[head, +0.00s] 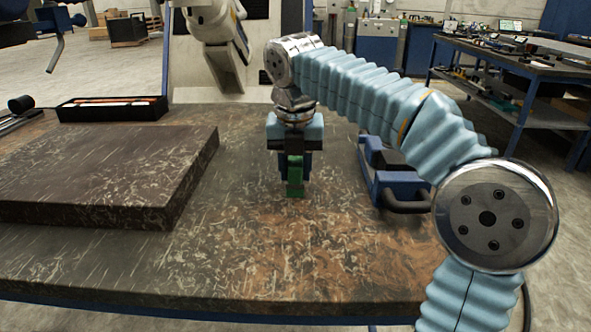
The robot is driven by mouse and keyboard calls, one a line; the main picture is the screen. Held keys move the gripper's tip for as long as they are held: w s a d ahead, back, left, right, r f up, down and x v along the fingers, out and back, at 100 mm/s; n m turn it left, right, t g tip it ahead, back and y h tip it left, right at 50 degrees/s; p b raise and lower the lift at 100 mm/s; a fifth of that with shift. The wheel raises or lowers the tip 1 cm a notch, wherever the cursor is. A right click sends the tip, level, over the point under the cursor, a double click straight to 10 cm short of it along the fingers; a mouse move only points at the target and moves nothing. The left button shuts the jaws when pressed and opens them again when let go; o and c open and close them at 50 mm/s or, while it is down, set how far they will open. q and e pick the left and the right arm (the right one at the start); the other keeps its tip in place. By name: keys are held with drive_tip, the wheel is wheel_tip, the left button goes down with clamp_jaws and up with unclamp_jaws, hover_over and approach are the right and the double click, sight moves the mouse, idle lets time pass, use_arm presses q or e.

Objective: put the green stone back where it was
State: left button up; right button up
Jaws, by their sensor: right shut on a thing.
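The green stone (295,178) is a small upright green block near the middle of the table (260,250). My right arm, in light blue ribbed covering, reaches in from the right. My right gripper (294,160) points down and is shut on the green stone, whose upper part is between the fingers. I cannot tell whether the stone's lower end touches the table or hangs just above it. My left gripper is not in view.
A thick dark slab (105,175) lies on the table at left. Behind it is a black tray (113,108) with thin sticks. A blue device with a black handle (405,203) stands right of the gripper, partly behind my arm. The table's front is clear.

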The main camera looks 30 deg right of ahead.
sight(295, 167)
drive_tip(key=o, duration=1)
wheel_tip(295, 167, up, 12)
drive_tip(key=s+a+p, duration=0.1)
drive_tip(key=p, duration=0.3)
drive_tip(key=shift+s, duration=0.25)
